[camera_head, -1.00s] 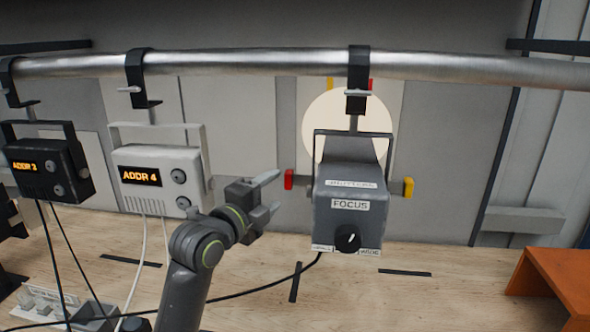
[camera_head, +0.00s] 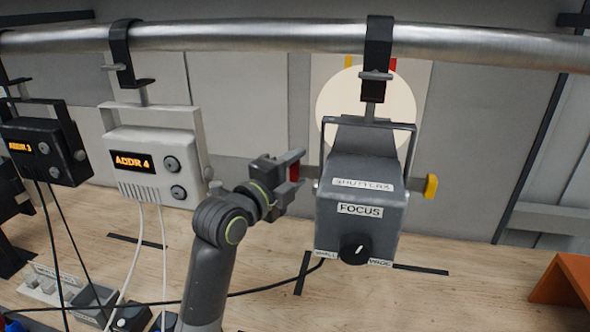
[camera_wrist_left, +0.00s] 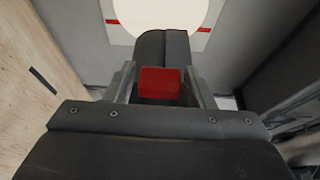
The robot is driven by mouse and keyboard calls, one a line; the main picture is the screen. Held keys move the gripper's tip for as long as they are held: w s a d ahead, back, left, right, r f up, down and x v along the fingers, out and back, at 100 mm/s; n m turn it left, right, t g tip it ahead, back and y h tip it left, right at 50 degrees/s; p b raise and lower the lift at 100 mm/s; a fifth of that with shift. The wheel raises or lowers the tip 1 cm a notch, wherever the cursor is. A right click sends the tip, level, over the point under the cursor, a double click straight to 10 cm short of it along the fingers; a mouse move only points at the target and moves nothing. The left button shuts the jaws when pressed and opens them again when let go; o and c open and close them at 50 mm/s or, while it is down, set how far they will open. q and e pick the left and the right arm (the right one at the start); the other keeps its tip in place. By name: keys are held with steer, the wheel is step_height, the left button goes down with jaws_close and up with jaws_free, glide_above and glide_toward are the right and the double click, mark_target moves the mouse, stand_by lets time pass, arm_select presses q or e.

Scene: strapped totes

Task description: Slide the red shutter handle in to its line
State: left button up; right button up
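The red shutter handle (camera_head: 294,166) sticks out from the left side of the grey lamp (camera_head: 358,205) labelled SHUTTERS and FOCUS. My left gripper (camera_head: 291,172) is at this handle with its fingers around it. In the left wrist view the red handle (camera_wrist_left: 159,83) sits between the two fingers, which look open with a narrow gap at each side. A pale light disc (camera_head: 340,95) falls on a wall panel behind the lamp, partly hidden by it. Red line marks (camera_wrist_left: 204,29) show at the disc's sides in the wrist view. My right gripper is out of view.
A yellow handle (camera_head: 431,187) is on the lamp's right side. A metal rail (camera_head: 250,36) carries the lamp and two boxes, a white one (camera_head: 153,165) reading ADDR 4 and a black one (camera_head: 45,150). Cables lie on the wooden table. An orange stand (camera_head: 565,280) is at right.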

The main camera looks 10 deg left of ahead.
mark_target(313, 174)
arm_select(q)
jaws_close()
steer(key=shift+d+f+b, duration=0.1)
steer(key=shift+d+b, duration=0.7)
steer(key=shift+d, duration=0.5)
steer(key=shift+w+d, duration=0.1)
steer(key=shift+d, duration=0.55)
steer(key=shift+a, duration=0.1)
steer(key=shift+o, duration=1.3)
jaws_free()
